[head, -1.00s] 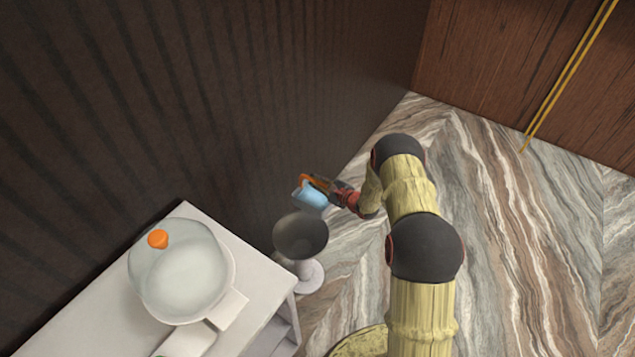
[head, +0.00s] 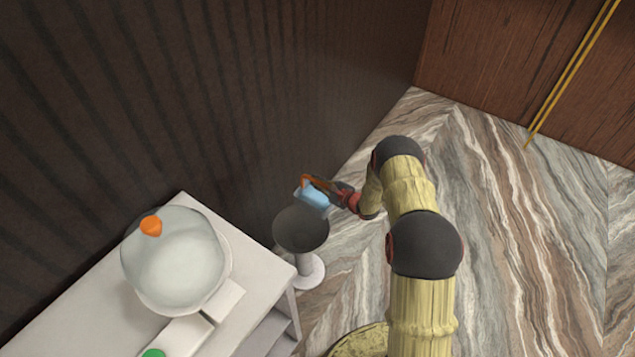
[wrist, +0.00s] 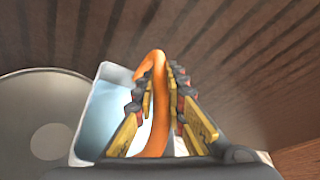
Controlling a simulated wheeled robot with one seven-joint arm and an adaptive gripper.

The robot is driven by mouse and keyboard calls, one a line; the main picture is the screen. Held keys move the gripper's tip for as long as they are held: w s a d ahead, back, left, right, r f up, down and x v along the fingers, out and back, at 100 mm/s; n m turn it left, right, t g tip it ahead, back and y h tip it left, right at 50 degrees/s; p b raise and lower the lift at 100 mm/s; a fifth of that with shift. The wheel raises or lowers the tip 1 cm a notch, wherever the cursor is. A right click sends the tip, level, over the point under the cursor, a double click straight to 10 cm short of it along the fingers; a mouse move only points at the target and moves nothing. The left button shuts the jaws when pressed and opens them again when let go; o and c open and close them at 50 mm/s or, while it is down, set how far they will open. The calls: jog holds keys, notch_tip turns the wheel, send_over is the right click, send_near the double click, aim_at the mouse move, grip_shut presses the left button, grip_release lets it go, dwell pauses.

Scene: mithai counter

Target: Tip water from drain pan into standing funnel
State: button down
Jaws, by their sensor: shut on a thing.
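The drain pan (head: 312,198) is a small light-blue vessel with an orange handle (wrist: 158,85). My gripper (head: 328,187) is shut on the orange handle, and its fingers lie on both sides of it in the wrist view. The pan is held up beside the far rim of the standing funnel and looks tilted. The funnel (head: 300,232) is a dark grey bowl on a pale stem and round foot. In the wrist view the grey funnel (wrist: 40,110) lies left of the pan, partly hidden by it. I cannot make out any water.
A white counter (head: 262,262) stands left of the funnel, with a large round translucent vessel (head: 178,265) with an orange knob on it. A dark ribbed wall (head: 200,110) runs close behind the pan and funnel. Marble floor (head: 530,240) is open to the right.

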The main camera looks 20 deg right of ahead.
jog(key=s+a+n+t+b, duration=0.1)
jog(key=a+n, duration=0.1)
jog(key=s+a+n+t+h+b, duration=0.1)
jog(key=n, duration=0.1)
jog(key=s+a+n+t+b, duration=0.1)
jog(key=s+a+n+b, duration=0.1)
jog(key=n, duration=0.1)
jog(key=shift+a+r, duration=0.1)
jog(key=shift+a, duration=0.25)
jog(key=s+a+f+n+t+y+b, duration=0.1)
jog(key=s+a+n+t+b, duration=0.2)
jog(key=n, duration=0.6)
jog(key=shift+s+a+f+n+y, duration=0.3)
jog(key=shift+s+a, duration=0.35)
jog(key=shift+a, duration=0.7)
jog(key=shift+r, duration=0.15)
dwell(1.5)
